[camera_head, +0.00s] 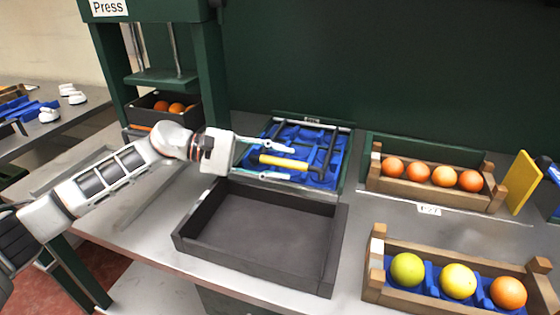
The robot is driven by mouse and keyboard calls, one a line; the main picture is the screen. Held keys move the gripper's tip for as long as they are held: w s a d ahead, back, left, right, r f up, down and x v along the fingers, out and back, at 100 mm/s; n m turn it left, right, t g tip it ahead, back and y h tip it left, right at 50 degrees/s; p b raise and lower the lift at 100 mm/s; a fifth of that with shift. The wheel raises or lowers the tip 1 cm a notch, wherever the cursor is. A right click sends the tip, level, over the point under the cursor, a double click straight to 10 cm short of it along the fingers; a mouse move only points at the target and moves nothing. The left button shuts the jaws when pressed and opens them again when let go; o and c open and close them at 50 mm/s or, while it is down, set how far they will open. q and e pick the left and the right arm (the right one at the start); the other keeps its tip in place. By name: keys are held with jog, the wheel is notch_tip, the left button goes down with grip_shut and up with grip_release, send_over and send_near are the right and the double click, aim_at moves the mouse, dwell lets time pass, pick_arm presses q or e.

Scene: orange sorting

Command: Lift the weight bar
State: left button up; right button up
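A short yellow bar (284,162), which looks like the weight bar or its handle, shows over the blue insert (318,143) of a green-framed tray at the back middle. My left gripper (279,163) reaches in from the left over this tray. Its two pale fingers are spread wide, one on the far side of the yellow bar and one on the near side. I see a gap between the bar and each finger. I cannot tell whether the fingers are at the bar's height. My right gripper is not in view.
An empty dark tray (187,242) stands in front of the blue insert. Two wooden crates hold oranges (444,176) and yellow-green fruit (458,281) at the right. A green press (212,80) with a dark box of oranges (161,106) stands behind my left arm. A yellow board (523,182) stands far right.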

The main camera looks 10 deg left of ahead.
pick_arm(q)
jog(key=shift+d, duration=0.15)
grip_shut()
jog(key=w+d+r+n+g+y+b, duration=0.1)
jog(key=w+r+n+b, duration=0.3)
jog(key=r, duration=1.1)
jog(key=shift+w+d+r+g+b, duration=0.3)
jog(key=shift+w+g+b, duration=0.4)
jog(key=shift+w, duration=1.2)
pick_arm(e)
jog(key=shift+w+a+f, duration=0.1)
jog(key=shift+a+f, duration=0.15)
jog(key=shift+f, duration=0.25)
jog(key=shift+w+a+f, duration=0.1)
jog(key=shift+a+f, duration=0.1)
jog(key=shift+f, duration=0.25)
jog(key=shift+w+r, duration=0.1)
